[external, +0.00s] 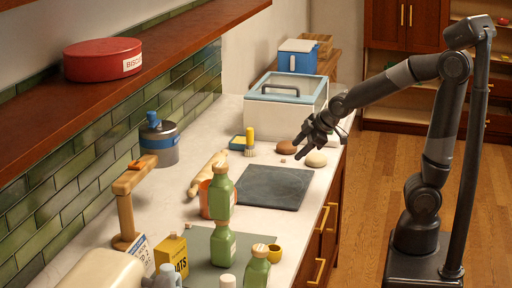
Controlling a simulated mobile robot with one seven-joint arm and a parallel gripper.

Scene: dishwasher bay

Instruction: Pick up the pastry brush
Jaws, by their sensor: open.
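A small upright item with a yellow handle and a paler, darker-edged lower end, which looks like the pastry brush (250,141), stands on the counter in front of the white bin, beside a blue and yellow sponge-like block (238,143). My gripper (299,148) is open and empty. In the picture it hangs to the right of the brush, over or near a brown round lump (287,147). A clear gap shows between its fingers and the brush. How high the fingers are above the counter is hard to tell.
A white bin with a glass lid (286,105) stands behind. A pale round lump (316,159) lies near the counter's right edge. A dark slab (262,188), a rolling pin (208,174) and green bottles (221,190) are nearer the camera. The slab's top is clear.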

